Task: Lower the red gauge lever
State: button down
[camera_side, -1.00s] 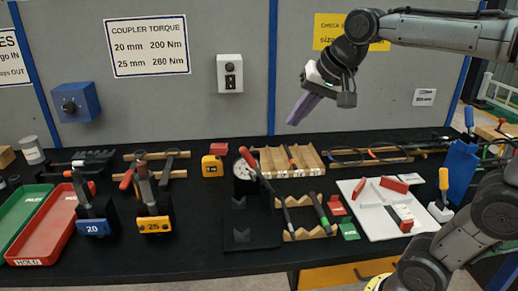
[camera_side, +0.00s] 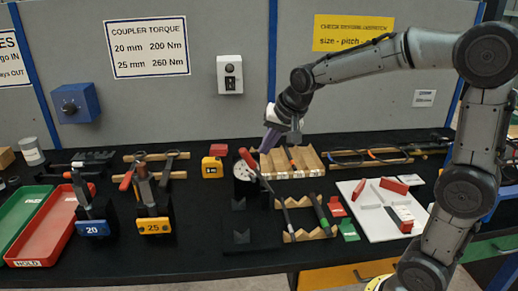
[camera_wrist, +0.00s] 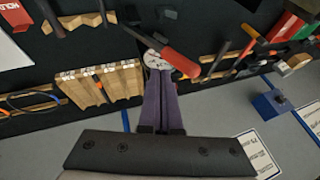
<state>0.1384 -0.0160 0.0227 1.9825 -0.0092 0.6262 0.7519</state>
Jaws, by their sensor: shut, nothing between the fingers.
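The gauge (camera_side: 243,171) has a white dial on a black stand near the middle of the bench. Its red-handled lever (camera_side: 249,161) slants up to the left across the dial in the side view. In the wrist view the red lever handle (camera_wrist: 181,61) lies just beyond my fingertips, with the dial (camera_wrist: 153,60) beside it. My gripper (camera_side: 265,150) is shut and empty, its purple fingers pointing down and left, slightly above and right of the lever's top end. It also shows in the wrist view (camera_wrist: 160,82). I cannot tell whether the fingertips touch the lever.
A wooden rack (camera_side: 292,162) stands right behind the gauge. Two torque tools, marked 20 (camera_side: 93,212) and 25 (camera_side: 153,208), stand further left. A white board (camera_side: 385,210) with red pieces lies right.

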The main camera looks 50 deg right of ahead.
jog(key=shift+w+a+f, duration=0.45)
jog(key=shift+w+a, duration=0.05)
jog(key=shift+w, duration=0.3)
jog(key=shift+w+a, duration=0.1)
jog(key=w+a+f+n+g+h, duration=0.2)
jog(key=w+a+f+g+h, duration=0.4)
jog(key=w+a+f, duration=0.3)
jog(key=shift+g+h, duration=0.3)
dwell(0.3)
jog(key=shift+a, duration=0.1)
dwell(0.4)
